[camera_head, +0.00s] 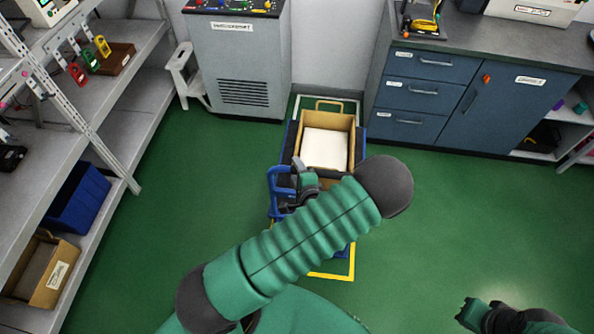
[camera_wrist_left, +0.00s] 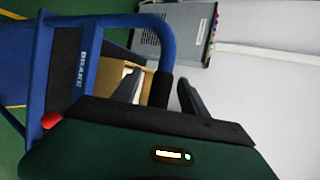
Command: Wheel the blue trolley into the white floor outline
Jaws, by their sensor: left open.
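The blue trolley (camera_head: 278,183) stands on the green floor in the middle of the head view, carrying a cardboard box with a white top or content (camera_head: 325,149). The white floor outline (camera_head: 296,107) shows around the trolley's far end; how much of the trolley lies inside is hidden. My left gripper (camera_head: 307,182) is at the near-side handle, partly hidden by my arm. In the left wrist view, its open fingers (camera_wrist_left: 158,92) stand either side of the handle's black grip (camera_wrist_left: 161,88). A blue bar marked BRAKE (camera_wrist_left: 82,62) is beside it. My right gripper (camera_head: 470,313) is at the lower right, away from the trolley.
A yellow floor outline (camera_head: 335,275) lies at the trolley's near end. A grey cabinet (camera_head: 240,65) stands behind left, blue drawers (camera_head: 410,95) behind right. Grey shelving (camera_head: 110,110) lines the left. Floor on the right is clear.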

